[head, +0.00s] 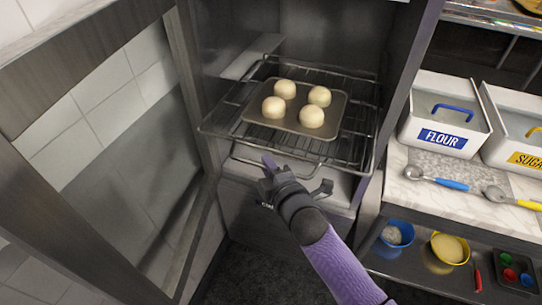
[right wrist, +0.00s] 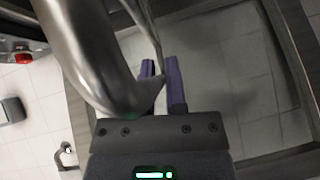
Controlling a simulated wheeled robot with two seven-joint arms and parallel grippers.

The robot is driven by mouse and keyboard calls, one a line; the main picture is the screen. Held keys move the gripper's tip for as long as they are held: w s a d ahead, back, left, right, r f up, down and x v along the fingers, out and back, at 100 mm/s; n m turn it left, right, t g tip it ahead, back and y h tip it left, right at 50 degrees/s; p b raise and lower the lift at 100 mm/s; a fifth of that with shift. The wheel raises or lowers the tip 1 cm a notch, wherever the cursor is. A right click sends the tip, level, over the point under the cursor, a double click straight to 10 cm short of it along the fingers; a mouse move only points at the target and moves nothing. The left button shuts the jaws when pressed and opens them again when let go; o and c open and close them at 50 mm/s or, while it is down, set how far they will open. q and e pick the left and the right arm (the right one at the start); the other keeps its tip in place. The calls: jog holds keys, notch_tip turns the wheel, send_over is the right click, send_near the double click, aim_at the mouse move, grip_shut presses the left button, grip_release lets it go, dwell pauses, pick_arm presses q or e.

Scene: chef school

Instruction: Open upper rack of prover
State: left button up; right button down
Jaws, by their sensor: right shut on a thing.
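The prover (head: 345,30) stands open in the head view. Its wire rack (head: 362,120) holds a dark baking tray (head: 250,130) with several round pale dough balls (head: 311,116). My right gripper (head: 268,165) is at the rack's front edge, below the tray. In the right wrist view, its purple fingers (right wrist: 162,82) are shut around a thin metal bar (right wrist: 152,35), which looks like part of the rack. A thick, blurred metal shape close to the camera hides part of the grip. My left gripper is not in view.
The prover's framed door (head: 180,90) stands open on the left. On the right, a counter holds a flour bin (head: 444,118), a sugar bin (head: 520,135) and scoops (head: 437,181). Bowls (head: 450,248) sit on the shelf below. The dark floor in front is clear.

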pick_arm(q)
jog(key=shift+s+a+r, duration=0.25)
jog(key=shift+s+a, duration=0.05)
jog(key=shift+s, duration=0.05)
pick_arm(e)
jog(key=shift+s+a+f, duration=0.1)
jog(key=shift+s+a, duration=0.15)
jog(key=shift+s, duration=0.55)
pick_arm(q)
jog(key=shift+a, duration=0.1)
pick_arm(e)
jog(key=c, duration=0.7)
grip_release()
jog(key=shift+s, duration=0.1)
pick_arm(q)
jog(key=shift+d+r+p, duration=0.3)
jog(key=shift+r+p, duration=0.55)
jog(key=shift+p, duration=0.15)
pick_arm(e)
jog(key=v, duration=0.9)
jog(key=shift+s+d, duration=0.2)
jog(key=shift+s, duration=0.1)
